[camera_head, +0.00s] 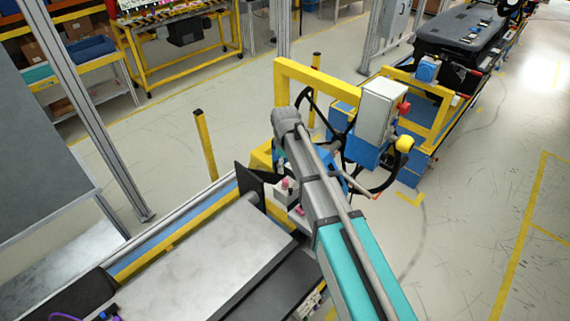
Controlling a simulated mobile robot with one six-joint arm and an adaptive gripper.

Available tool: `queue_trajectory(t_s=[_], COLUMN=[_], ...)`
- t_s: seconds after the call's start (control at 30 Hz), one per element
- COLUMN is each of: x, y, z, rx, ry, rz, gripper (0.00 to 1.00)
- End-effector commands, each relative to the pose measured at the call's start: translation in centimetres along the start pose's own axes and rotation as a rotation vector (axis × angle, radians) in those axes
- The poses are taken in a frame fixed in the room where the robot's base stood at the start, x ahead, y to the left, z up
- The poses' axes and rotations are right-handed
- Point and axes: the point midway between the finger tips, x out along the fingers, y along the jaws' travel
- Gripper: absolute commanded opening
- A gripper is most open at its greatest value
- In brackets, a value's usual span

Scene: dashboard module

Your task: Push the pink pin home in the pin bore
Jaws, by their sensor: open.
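A small pink spot (285,184), which looks like the pink pin, shows just left of my arm, at a small grey block (284,195). It is too small to tell whether it stands in the pin bore or how deep it sits. The pin bore itself cannot be made out. My arm reaches from the bottom right up to the middle and covers much of this spot. I cannot make out my gripper's fingers; they are hidden behind the arm or too small to see.
A black steering wheel (387,181), a grey box with a red button (380,110) and a yellow frame (317,78) stand close behind the arm. A flat grey panel (205,258) lies left of it. A yellow post (205,145) stands further left. Open floor lies at the right.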

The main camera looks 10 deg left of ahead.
Motion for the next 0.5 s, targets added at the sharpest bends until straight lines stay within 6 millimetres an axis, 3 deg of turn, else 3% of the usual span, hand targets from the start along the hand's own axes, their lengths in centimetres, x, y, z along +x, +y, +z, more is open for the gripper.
queue_trajectory(t_s=[0.13, 0.5], x=[-1.17, -1.58], y=[0.00, 0.00], z=[0.00, 0.00], rx=[0.000, 0.000], ry=[0.000, 0.000], rz=[0.000, 0.000], gripper=[0.72, 0.72])
